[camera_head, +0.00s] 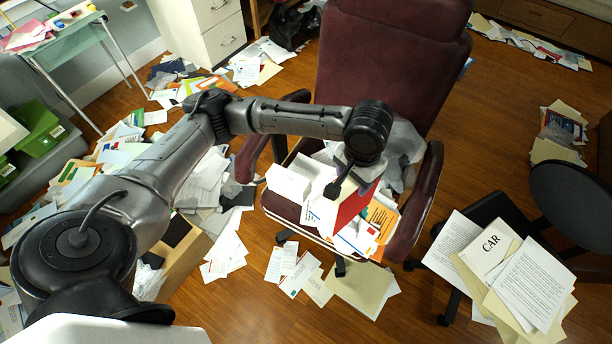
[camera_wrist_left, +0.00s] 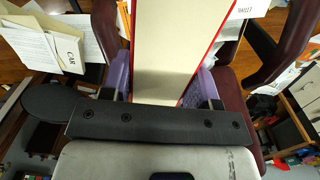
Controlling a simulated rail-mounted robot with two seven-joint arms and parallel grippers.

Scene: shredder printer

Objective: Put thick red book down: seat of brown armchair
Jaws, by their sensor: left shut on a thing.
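The brown armchair (camera_head: 388,60) stands in the middle of the head view, its back at the top and its armrests on both sides. Its seat (camera_head: 280,207) is largely covered with loose papers. My left gripper (camera_head: 347,180) is over the seat and shut on the thick red book (camera_head: 352,206). In the left wrist view the book (camera_wrist_left: 175,45) sits between the purple fingers, with pale pages and a red cover edge showing. I cannot tell whether the book touches the papers below. My right gripper is not in view.
A white block-like thing (camera_head: 288,183) and an orange sheet (camera_head: 382,218) lie on the seat near the book. A dark office chair (camera_head: 575,200) with papers on its seat stands at right. White drawers (camera_head: 213,25) stand behind. Papers litter the floor.

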